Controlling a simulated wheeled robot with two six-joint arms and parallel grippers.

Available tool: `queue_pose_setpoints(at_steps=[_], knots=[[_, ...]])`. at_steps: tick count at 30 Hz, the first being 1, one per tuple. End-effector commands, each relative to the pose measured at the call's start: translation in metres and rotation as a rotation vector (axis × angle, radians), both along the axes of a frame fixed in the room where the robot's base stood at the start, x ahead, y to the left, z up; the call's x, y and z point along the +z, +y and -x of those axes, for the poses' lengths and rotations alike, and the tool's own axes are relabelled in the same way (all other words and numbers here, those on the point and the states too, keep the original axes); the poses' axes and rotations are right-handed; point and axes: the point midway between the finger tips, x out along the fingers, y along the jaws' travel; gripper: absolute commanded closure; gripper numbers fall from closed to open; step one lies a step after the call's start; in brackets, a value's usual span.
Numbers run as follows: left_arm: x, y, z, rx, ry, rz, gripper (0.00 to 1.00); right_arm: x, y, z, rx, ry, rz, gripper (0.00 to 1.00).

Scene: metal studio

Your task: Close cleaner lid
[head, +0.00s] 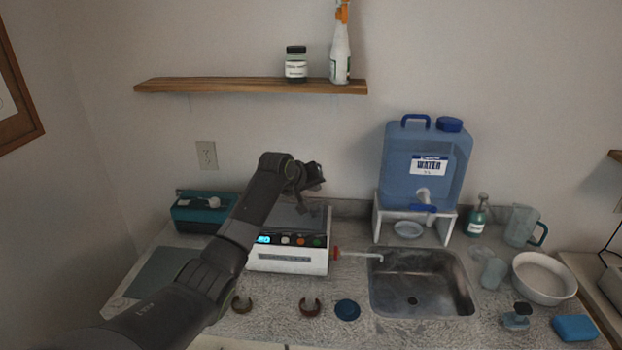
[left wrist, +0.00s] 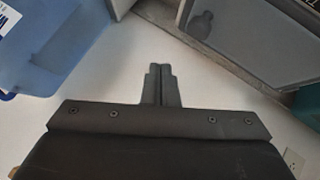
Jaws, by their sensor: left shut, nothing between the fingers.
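The cleaner (head: 288,259) is a white box with a lit blue display and several buttons, standing on the counter left of the sink. Its grey top (head: 318,222) shows partly behind my left arm. I cannot tell the lid's angle from the head view. In the left wrist view my left gripper (left wrist: 162,70) is shut and empty. A grey framed panel (left wrist: 235,42), apparently part of the cleaner, lies at the upper right there, apart from the fingertips in the picture. My right gripper is not in view.
A blue water tank (head: 405,165) stands on a white stand to the right. A teal box (head: 190,215) is at the left. A shelf (head: 225,86) hangs above.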

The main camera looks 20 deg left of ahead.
Motion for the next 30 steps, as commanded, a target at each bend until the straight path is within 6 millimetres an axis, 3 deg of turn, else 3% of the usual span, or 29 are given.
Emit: queue_pose_setpoints(at_steps=[12,22,26,30], knots=[[0.038,-0.009,0.034,0.001,-0.004,-0.002,1.0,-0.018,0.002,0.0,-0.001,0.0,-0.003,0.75],[0.049,-0.011,0.043,0.001,0.0,-0.002,1.0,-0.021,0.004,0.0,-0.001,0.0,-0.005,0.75],[0.031,-0.011,0.052,-0.007,0.015,-0.021,1.0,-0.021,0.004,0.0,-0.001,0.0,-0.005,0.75],[-0.022,-0.009,0.083,-0.036,0.058,-0.086,1.0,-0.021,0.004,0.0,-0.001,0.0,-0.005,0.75]])
